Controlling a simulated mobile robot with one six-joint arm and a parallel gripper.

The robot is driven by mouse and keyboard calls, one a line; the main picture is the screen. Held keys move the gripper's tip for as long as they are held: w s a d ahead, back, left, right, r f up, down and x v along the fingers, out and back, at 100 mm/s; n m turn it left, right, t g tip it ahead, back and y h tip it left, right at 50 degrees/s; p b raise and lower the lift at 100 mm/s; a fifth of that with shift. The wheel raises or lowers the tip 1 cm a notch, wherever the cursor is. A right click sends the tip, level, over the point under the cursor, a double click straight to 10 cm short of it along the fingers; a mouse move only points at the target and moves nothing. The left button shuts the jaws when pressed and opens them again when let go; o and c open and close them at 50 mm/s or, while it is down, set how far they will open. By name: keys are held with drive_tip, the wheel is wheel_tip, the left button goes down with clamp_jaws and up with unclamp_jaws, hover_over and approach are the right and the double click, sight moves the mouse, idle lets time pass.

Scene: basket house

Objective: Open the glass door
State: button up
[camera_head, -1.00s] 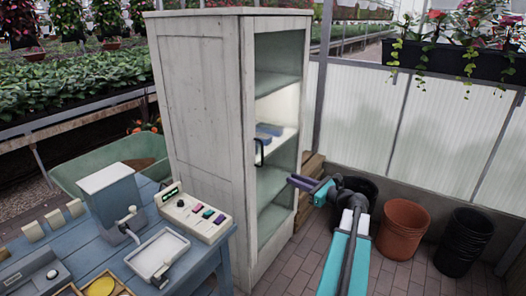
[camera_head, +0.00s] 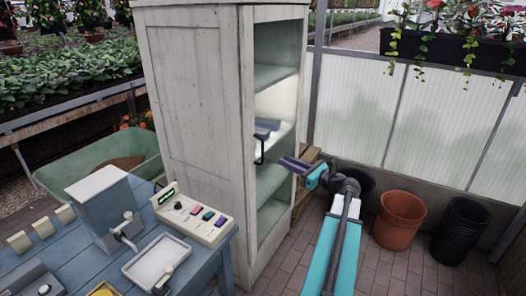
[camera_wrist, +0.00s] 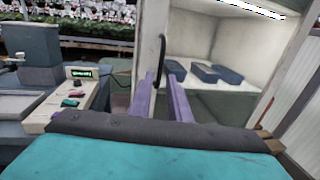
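The glass door (camera_head: 272,190) forms the front of a tall pale wooden cabinet (camera_head: 195,110) and appears closed. Its black bar handle (camera_head: 260,150) is on the left edge of the door, upright. In the wrist view the handle (camera_wrist: 162,58) stands just beyond my fingertips, roughly in line with the gap between them. My gripper (camera_head: 284,162) is in front of the door, to the right of the handle in the head view. In the wrist view my gripper (camera_wrist: 163,78) has two purple fingers apart with nothing held. Contact with the handle is not visible.
Blue-grey boxes (camera_wrist: 228,75) lie on a lit shelf behind the glass. A blue table (camera_head: 215,262) with a control panel (camera_head: 195,212) and a hopper (camera_head: 105,205) stands left of the cabinet. Pots (camera_head: 400,218) stand by the right wall. Brick floor is open before the cabinet.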

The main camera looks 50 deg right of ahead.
sight(262, 151)
drive_tip(key=shift+d, duration=0.1)
drive_tip(key=w+p, duration=0.1)
drive_tip(key=w, duration=0.3)
drive_tip(key=w+p, duration=0.1)
drive_tip(key=w, duration=0.4)
drive_tip(key=w+p, duration=0.2)
drive_tip(key=w, duration=0.2)
drive_tip(key=shift+w+a, duration=0.2)
drive_tip(key=shift+a, duration=0.1)
clamp_jaws()
drive_tip(key=shift+a+f, duration=0.1)
drive_tip(key=shift+a, duration=0.1)
